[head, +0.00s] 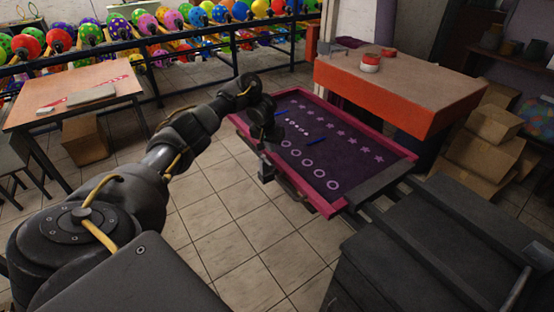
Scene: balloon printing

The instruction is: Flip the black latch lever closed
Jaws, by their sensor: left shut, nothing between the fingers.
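A pink-framed printing screen (404,146) with a dark purple mesh and rows of light stars, dots and rings lies in the middle of the head view. My left gripper (264,132) is at the screen's left end, pointing down. It is shut with nothing held. Whether it touches the frame is unclear. A dark bar (290,186) runs along the screen's near left edge, with a small black part (266,172) below the gripper. I cannot tell for certain which dark part is the latch lever; the gripper may hide it. My right gripper is out of view.
A dark machine body (400,262) fills the lower right. Cardboard boxes (484,160) stand at right. A wooden table (75,85) and balloon racks are at left and back. Tiled floor (225,235) is open in front.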

